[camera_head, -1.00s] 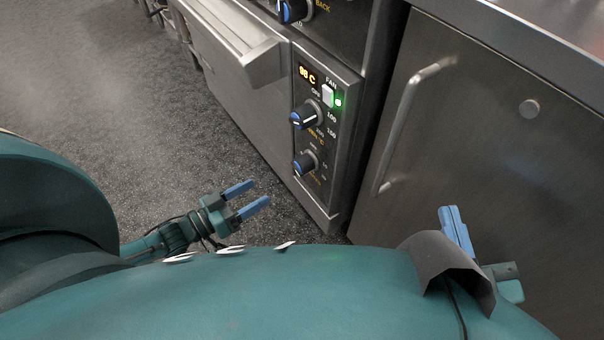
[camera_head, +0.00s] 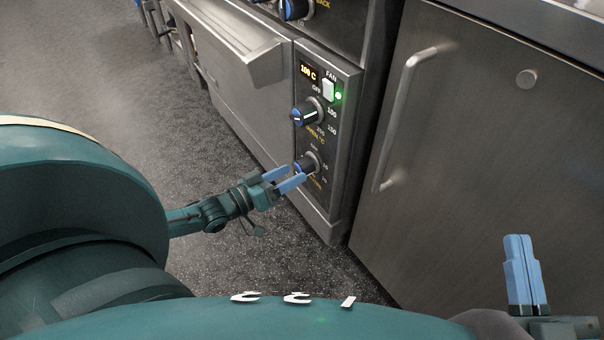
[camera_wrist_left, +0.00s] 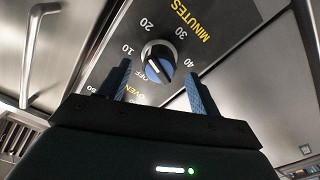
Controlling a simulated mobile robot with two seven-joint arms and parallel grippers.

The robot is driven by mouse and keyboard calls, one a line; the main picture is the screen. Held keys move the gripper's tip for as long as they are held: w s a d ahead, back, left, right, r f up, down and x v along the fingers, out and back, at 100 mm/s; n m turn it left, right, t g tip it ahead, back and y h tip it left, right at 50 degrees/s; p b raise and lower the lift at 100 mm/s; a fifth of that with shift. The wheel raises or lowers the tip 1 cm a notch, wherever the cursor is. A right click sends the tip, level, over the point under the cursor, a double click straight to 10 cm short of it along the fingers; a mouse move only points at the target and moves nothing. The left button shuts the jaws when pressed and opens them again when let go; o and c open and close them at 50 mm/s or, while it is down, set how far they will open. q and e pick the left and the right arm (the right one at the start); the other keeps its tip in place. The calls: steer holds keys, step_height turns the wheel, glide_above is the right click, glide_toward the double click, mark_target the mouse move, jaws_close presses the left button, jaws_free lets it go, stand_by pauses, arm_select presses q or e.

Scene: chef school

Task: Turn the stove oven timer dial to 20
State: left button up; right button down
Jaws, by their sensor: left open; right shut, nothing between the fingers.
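The timer dial (camera_head: 305,163) is the lower black knob with a blue face on the oven's control panel. In the left wrist view the dial (camera_wrist_left: 158,60) is ringed by OFF, 10, 20, 30 and 40, with MINUTES above. A pale line crosses its face; I cannot tell which mark it points at. My left gripper (camera_head: 292,178) is open just in front of the dial. In the wrist view its blue fingers (camera_wrist_left: 160,85) stand either side below the knob, with no clear contact. My right gripper (camera_head: 524,270) is shut and empty at the lower right.
The oven handle (camera_head: 262,62) juts out at upper left. A steel cabinet door (camera_head: 480,150) with a bar handle stands right.

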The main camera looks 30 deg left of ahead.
mark_target(296, 172)
arm_select(q)
steer(key=shift+b+x, duration=0.55)
steer(key=shift+x, duration=1.6)
arm_select(e)
steer(key=shift+w+d+r+n+t+y, duration=0.1)
steer(key=shift+w+r+n+t+y, duration=0.1)
steer(key=shift+r+n+y, duration=0.3)
steer(key=shift+w+d+r+n+t+y, duration=0.1)
steer(key=shift+r+n+t+y, duration=0.1)
steer(key=shift+r+n+y, duration=0.25)
steer(key=shift+r, duration=0.1)
arm_select(q)
steer(key=c, duration=0.9)
steer(key=shift+r+m+p, duration=0.15)
steer(key=shift+m+p, duration=0.15)
steer(key=shift+p, duration=0.1)
steer(key=shift+c, duration=0.3)
steer(key=shift+m+p, duration=0.6)
steer(key=shift+m, duration=0.3)
steer(key=o, duration=1)
steer(key=shift+c, duration=0.2)
arm_select(e)
steer(key=shift+s+a+f+m+g+h, duration=0.1)
steer(key=shift+s+f+m+g+h, duration=0.1)
steer(key=shift+f+m+h, duration=0.4)
steer(key=shift+s+a+f+m+g+h, duration=0.1)
steer(key=shift+f+m+g+h, duration=0.1)
steer(key=shift+f+m+h, duration=0.35)
arm_select(q)
steer(key=shift+s, duration=0.1)
